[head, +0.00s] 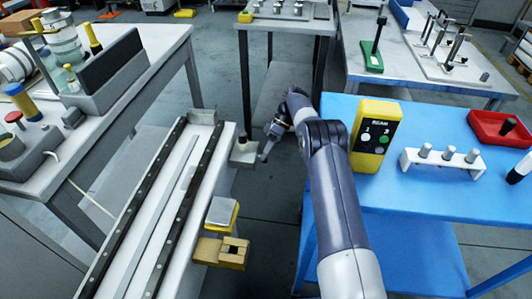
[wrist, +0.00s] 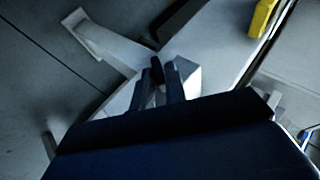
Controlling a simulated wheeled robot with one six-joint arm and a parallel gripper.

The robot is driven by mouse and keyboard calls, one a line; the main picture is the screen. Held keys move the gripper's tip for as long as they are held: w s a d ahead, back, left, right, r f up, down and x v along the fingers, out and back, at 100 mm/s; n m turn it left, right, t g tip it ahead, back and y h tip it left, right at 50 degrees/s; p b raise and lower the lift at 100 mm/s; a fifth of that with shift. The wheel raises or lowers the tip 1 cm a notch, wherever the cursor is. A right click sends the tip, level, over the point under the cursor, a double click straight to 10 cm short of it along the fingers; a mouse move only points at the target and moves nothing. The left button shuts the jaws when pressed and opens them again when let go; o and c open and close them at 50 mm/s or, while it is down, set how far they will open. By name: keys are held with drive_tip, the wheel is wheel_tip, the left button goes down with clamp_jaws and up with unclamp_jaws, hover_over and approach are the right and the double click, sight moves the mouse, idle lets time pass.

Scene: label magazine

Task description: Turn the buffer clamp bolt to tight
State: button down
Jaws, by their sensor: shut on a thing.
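The buffer clamp bolt (wrist: 158,71) is a small dark upright piece between my gripper's fingertips (wrist: 161,76) in the wrist view. My gripper is shut on it, and the fingers hide most of it. The bolt stands on a pale block (wrist: 187,75). In the head view this grey block (head: 243,157) sits at the right side of the rail, with the dark bolt (head: 242,140) on top. My arm reaches forward to just right of it. A pale bar (wrist: 100,38) sticks out from beside the block; the bolt's marking, if any, is not readable.
A long white rail (head: 160,215) with dark strips runs along the left. Two yellowish blocks (head: 221,252) sit at its near right side. The blue table (head: 420,220) on the right carries a yellow two-button box (head: 375,135), a white pin rack and a red tray (head: 500,128).

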drive_tip(key=shift+r, duration=0.1)
drive_tip(key=c, duration=1.5)
unclamp_jaws()
wheel_tip(320, 180, up, 10)
drive_tip(key=shift+f+p, duration=0.1)
drive_tip(key=shift+p, duration=0.65)
